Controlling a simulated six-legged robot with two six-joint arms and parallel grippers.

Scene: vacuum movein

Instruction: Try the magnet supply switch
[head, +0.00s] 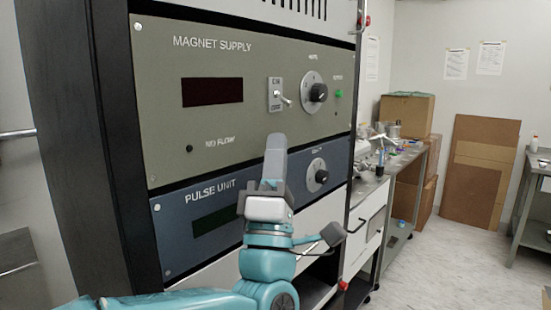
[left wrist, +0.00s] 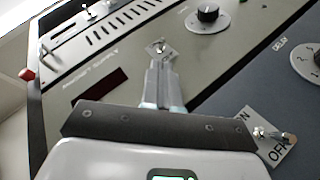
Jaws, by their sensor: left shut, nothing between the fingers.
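The magnet supply panel (head: 235,120) is a grey-green rack front with a dark display (head: 212,92). Its toggle switch (head: 280,95) sits on a small pale ON/OFF plate, with the lever sticking out toward the lower right. The left wrist view shows this switch (left wrist: 160,48) just past the fingertips. My left gripper (head: 276,142) is shut and empty, pointing up, with its tips a little below the switch plate in the head view. In the left wrist view its fingers (left wrist: 162,80) lie together. I cannot tell whether the tips touch the panel. My right gripper is out of view.
The blue pulse unit (head: 215,205) is below, its ON/OFF switch (left wrist: 262,133) beside my gripper in the wrist view. A black knob (head: 318,92) and a lit green lamp (head: 339,93) are right of the magnet switch.

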